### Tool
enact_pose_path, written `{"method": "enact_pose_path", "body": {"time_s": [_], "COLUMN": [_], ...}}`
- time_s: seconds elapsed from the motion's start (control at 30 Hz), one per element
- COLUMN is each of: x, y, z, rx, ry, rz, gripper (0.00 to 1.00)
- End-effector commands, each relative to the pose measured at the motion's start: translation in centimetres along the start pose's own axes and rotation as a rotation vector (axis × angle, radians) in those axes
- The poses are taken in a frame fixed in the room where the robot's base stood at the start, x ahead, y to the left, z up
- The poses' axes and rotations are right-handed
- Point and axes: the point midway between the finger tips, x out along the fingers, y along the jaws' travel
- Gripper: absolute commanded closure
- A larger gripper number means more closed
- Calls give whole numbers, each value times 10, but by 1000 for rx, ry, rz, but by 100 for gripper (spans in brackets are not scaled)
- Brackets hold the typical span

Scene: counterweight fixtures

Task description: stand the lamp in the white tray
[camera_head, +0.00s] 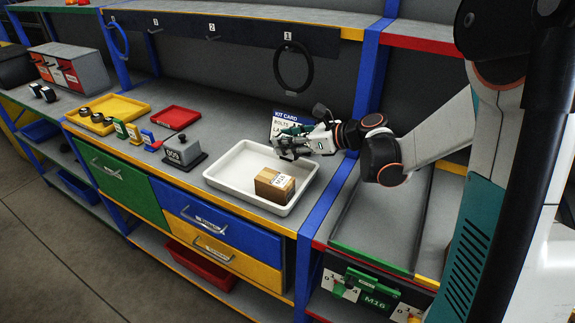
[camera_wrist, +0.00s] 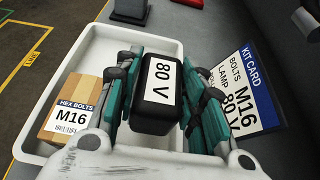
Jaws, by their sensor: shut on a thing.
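The white tray (camera_head: 226,174) stands on the workbench, and its left side shows in the wrist view (camera_wrist: 92,50). My gripper (camera_head: 290,146) is at the tray's back right part. In the wrist view my gripper (camera_wrist: 158,95) is shut on a black block labelled 80 V (camera_wrist: 157,110), which I take to be the lamp. The block sits between the teal finger pads with its label facing the camera. Its underside is hidden, so I cannot tell whether it touches the tray floor. In the head view my gripper mostly hides it.
A cardboard box marked M16 (camera_head: 275,184) lies in the tray's front right part. A kit card (camera_head: 289,121) stands behind the tray, naming bolts M16 and lamp 80 V. A grey block on a black base (camera_head: 183,151), a red tray (camera_head: 175,117) and a yellow tray (camera_head: 118,103) are to the left.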

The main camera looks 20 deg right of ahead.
Motion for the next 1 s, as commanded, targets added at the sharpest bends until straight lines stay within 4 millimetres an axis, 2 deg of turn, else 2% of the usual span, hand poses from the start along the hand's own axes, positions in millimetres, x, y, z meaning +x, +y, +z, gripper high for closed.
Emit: {"method": "enact_pose_path", "body": {"time_s": [0.03, 0.1, 0.33, 0.57, 0.93, 0.97, 1.0], "x": [4, 6, 12, 24, 25, 25, 25], "y": [0, 0, 0, 0, 0, 0, 0], "z": [-9, -15, -28, -57, -60, -61, -60], "rx": [0, 0, 0, 0, 0, 0, 0], "ry": [-1, -1, -1, -1, -1, 0, 0], "rz": [0, 0, 0, 0, 0, 0, 0], "gripper": [95, 95, 95, 95, 95, 62, 55]}}
